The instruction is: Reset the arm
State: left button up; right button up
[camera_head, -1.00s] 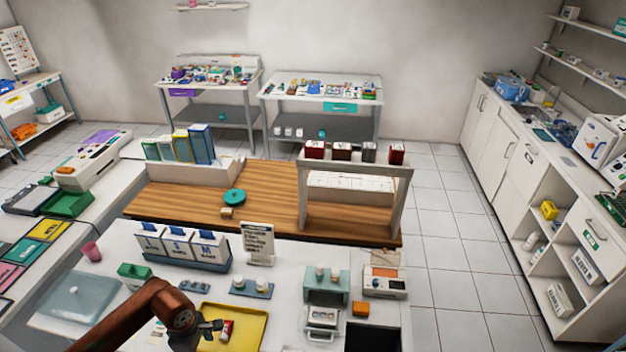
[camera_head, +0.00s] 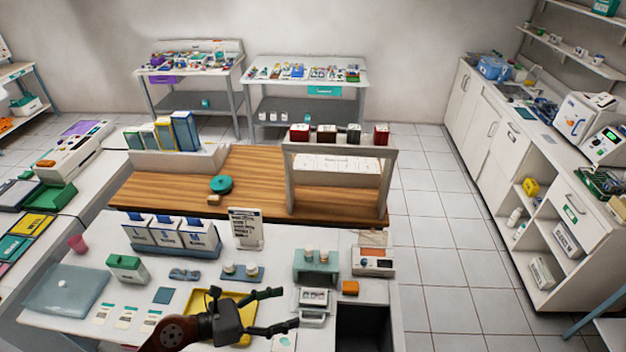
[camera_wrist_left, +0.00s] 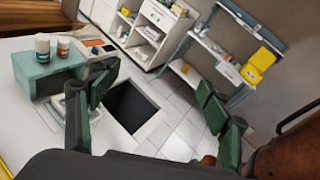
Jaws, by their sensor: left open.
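My left arm comes in from the bottom of the head view. Its gripper (camera_head: 278,310) is open and empty, held above the front of the white counter (camera_head: 70,318), partly over the yellow tray (camera_head: 246,298). The open fingers also show in the left wrist view (camera_wrist_left: 160,115), spread wide with nothing between them. Beyond them lie the dark opening in the counter (camera_wrist_left: 128,105) and the floor. The gripper hides most of the tray's middle, so I cannot tell what lies in it. My right gripper is not in view.
A dark opening (camera_head: 362,325) is cut in the counter's right end. Box dispensers (camera_head: 170,236) stand behind. The tiled floor (camera_head: 440,230) at right is clear.

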pick_arm(q)
jog(key=w+a+r+n+t+y, duration=0.7)
jog(key=a+r+n+t, duration=0.55)
jog(key=n, duration=0.75)
jog(key=s+a+f+n+g+y, duration=0.2)
jog(key=a+f+n+g+y, duration=0.2)
jog(key=a+f+n+y, duration=1)
jog(key=s+a+f+n+g+h, duration=0.25)
jog(key=s+f+n, duration=0.25)
jog(key=f, duration=0.3)
jog(key=s+a+f+n+g+h, duration=0.1)
jog(key=s+a+f+n+g, duration=0.3)
jog(key=f, duration=0.3)
jog(key=s+d+f+n+g+h, duration=0.1)
jog(key=s+d+f+n+g, duration=0.15)
jog(key=s+f, duration=0.35)
jog(key=s+d+f+n+g+h, duration=0.1)
jog(key=s+d+f+g+h, duration=0.2)
jog(key=s, duration=0.4)
notch_tip(320, 180, down, 33)
jog(key=s+d+y+b, duration=0.1)
jog(key=s+b, duration=0.1)
jog(key=s, duration=0.1)
jog(key=s+f+m+g+b, duration=0.1)
jog(key=s+f+b, duration=0.1)
jog(key=s+f, duration=1.6)
jog(key=shift+s+f, duration=0.3)
jog(key=shift+f, duration=0.05)
